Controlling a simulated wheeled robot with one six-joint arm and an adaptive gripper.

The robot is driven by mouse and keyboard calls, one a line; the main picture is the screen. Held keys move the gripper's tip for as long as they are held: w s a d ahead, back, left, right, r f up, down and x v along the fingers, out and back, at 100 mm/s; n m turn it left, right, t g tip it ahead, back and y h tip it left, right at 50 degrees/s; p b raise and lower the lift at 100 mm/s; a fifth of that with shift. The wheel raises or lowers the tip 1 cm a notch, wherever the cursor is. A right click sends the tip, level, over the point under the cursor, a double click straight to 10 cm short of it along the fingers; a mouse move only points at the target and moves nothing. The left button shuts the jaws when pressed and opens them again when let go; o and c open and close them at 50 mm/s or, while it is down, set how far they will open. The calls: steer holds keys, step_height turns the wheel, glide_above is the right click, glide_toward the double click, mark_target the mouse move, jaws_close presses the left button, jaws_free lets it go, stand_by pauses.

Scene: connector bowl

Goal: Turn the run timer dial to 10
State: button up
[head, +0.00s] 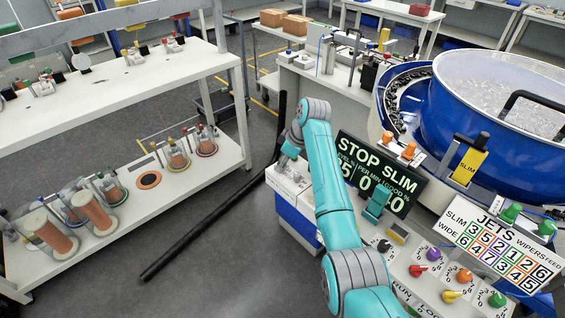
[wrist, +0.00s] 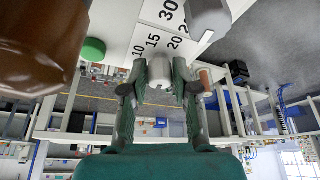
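In the wrist view, my gripper (wrist: 160,80) has its two green fingers apart, one on each side of a small grey knob (wrist: 160,70). Narrow gaps seem to show between knob and fingers; contact is not clear. Printed numbers 10, 15 and 20 (wrist: 153,42) stand on the white panel just above the knob. The knob's pointer mark cannot be made out, so its setting is unclear. In the head view my arm reaches to the white-topped blue box (head: 290,205), and the fingers and dial are mostly hidden there.
A second, larger grey knob (wrist: 208,15) stands close by at upper right, near a 30. A green button (wrist: 94,48) and a big brown round part (wrist: 40,45) are at upper left. The STOP SLIM sign (head: 380,172) and coloured-knob panel (head: 440,275) stand right of my arm.

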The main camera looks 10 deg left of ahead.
jaws_close()
steer(key=shift+m, duration=0.3)
steer(key=m+t, duration=0.1)
steer(key=m, duration=0.3)
steer(key=shift+s+m+t+h, duration=0.1)
steer(key=shift+m+t+h, duration=0.2)
steer(key=shift+t, duration=0.1)
steer(key=m+t+h, duration=0.1)
steer(key=m, duration=0.3)
steer(key=shift+a, duration=0.1)
steer(key=m+h, duration=0.1)
steer(key=m, duration=0.2)
steer(key=m+h, duration=0.1)
steer(key=m, duration=0.1)
steer(key=shift+a+m+t, duration=0.1)
steer(key=shift+m+t, duration=0.2)
steer(key=shift+m, duration=0.1)
steer(key=m+h, duration=0.2)
steer(key=m, duration=0.2)
steer(key=shift+m, duration=0.3)
